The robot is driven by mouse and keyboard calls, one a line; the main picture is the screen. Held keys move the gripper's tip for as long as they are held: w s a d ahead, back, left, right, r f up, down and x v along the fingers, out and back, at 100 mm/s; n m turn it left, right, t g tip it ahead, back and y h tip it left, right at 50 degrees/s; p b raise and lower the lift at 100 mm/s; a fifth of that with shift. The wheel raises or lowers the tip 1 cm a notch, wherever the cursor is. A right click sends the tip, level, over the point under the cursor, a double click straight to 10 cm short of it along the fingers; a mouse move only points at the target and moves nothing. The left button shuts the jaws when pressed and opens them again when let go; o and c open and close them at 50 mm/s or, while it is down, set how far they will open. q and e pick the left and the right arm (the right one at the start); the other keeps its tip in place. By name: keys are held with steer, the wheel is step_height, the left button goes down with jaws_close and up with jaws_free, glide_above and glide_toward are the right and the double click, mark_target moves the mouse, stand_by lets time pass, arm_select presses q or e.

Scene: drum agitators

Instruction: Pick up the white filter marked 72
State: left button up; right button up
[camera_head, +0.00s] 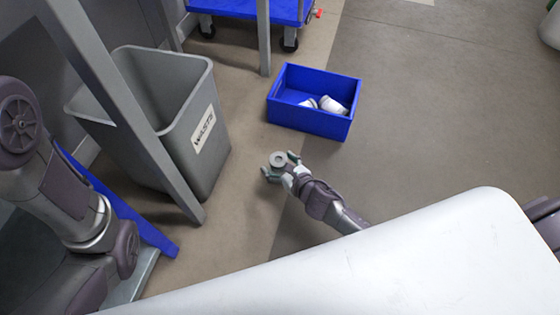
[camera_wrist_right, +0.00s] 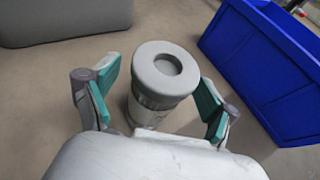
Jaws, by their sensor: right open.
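My right gripper (camera_head: 280,170) is low near the floor, between the waste bin and the blue crate. In the right wrist view my right gripper (camera_wrist_right: 158,90) is open, its teal-padded fingers on either side of an upright filter (camera_wrist_right: 163,72). The filter has a round grey-white cap with a recess and a paler body; gaps show beside it. Its cap also shows in the head view (camera_head: 278,158). No number is readable on it. My left arm shows at the left of the head view, but its gripper is out of view.
A blue crate (camera_head: 284,112) holds white filter-like pieces (camera_head: 332,105); its wall (camera_wrist_right: 262,75) is close on the right in the wrist view. A grey bin marked WASTE (camera_head: 200,165) stands left behind a grey post. A blue cart (camera_head: 240,10) is at the back. Floor right of the crate is clear.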

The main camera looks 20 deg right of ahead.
steer(key=shift+r, duration=0.1)
steer(key=shift+c, duration=0.6)
steer(key=c, duration=1.2)
steer(key=shift+o, duration=0.2)
steer(key=shift+r, duration=0.15)
